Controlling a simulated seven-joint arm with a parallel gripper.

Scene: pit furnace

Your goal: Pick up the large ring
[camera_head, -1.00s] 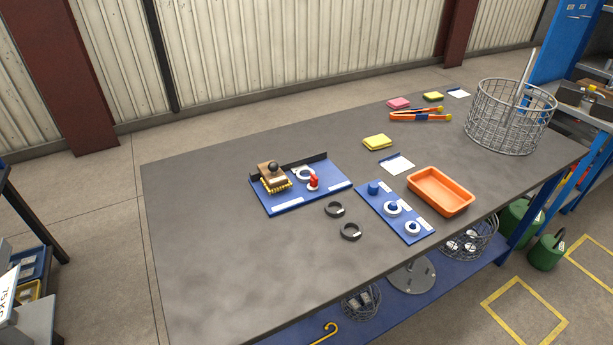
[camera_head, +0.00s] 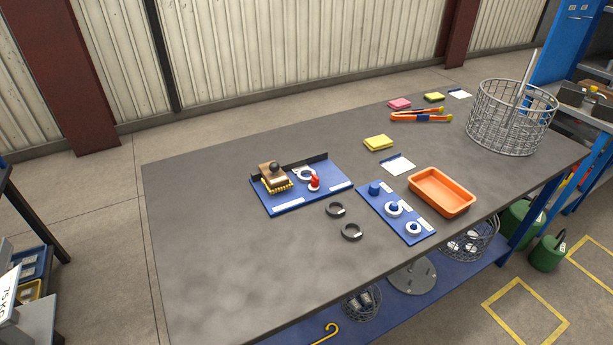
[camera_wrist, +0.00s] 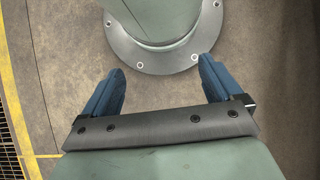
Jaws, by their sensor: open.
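Two loose dark rings lie flat on the grey table, a farther one (camera_head: 335,210) and a nearer one (camera_head: 351,232), close in size. To their right a blue peg board (camera_head: 407,222) carries white rings around two of its blue pegs, a middle one (camera_head: 394,210) and a nearer, slightly smaller-looking one (camera_head: 413,228). Another white ring (camera_head: 306,175) lies on the blue tray to the left. I cannot tell for certain which is the large ring. My gripper (camera_wrist: 160,72) shows only in the wrist view, open and empty, with no ring in sight.
The blue tray (camera_head: 285,205) also holds a wooden-backed brush (camera_head: 272,178) and a red-topped piece (camera_head: 314,182). An orange bin (camera_head: 441,192) and a wire basket (camera_head: 510,118) stand to the right. The table's left and front area is clear. The wrist view shows floor beneath.

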